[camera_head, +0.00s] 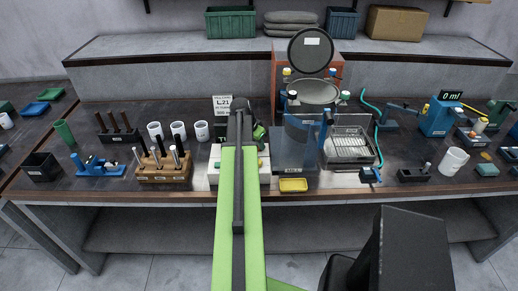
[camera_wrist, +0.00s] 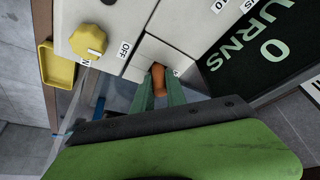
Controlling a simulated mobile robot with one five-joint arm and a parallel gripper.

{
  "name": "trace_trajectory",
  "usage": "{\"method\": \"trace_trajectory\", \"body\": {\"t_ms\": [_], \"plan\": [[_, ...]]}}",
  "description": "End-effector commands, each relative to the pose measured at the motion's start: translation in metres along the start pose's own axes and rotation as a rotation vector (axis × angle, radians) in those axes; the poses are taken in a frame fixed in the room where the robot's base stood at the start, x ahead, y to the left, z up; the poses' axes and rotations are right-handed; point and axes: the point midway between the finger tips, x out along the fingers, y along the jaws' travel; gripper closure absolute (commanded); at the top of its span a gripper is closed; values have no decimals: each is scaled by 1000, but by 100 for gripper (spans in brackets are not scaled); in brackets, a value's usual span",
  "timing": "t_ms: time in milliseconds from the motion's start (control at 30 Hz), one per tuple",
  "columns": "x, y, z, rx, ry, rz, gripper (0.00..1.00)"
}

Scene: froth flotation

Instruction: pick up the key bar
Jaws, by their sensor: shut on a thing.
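My gripper (camera_wrist: 160,90) shows in the wrist view with its two green fingers closed on a short orange-brown bar (camera_wrist: 158,76), which I take to be the key bar. The bar's upper end is at the edge of a white panel (camera_wrist: 153,57) on a machine. I cannot tell whether the bar is still seated there or free of it. In the head view my arm reaches over the white machine base (camera_head: 213,168) and hides the fingertips and the bar.
The wrist view shows a yellow knob (camera_wrist: 88,40) marked OFF, a dark counter display (camera_wrist: 262,48) and a yellow tray (camera_wrist: 57,68). In the head view a wooden rack (camera_head: 163,176) stands left of my arm, and a mill with a blue guard (camera_head: 297,140) stands close to the right.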

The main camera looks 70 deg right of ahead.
Motion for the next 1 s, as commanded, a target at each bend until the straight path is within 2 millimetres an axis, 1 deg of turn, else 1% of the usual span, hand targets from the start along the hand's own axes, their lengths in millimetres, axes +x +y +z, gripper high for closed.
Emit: {"method": "trace_trajectory", "body": {"t_ms": [167, 267, 767, 800, 833, 967, 1000], "plan": [[-2, 0, -1, 0, 0, 0, 100], [-9, 0, -4, 0, 0, 0, 100], [-74, 0, -31, 0, 0, 0, 100], [-71, 1, -16, -3, 0, -1, 100], [-72, 1, -10, -4, 0, -1, 100], [-84, 2, 20, -5, 0, -1, 100], [-88, 2, 31, -4, 0, -1, 100]]}}
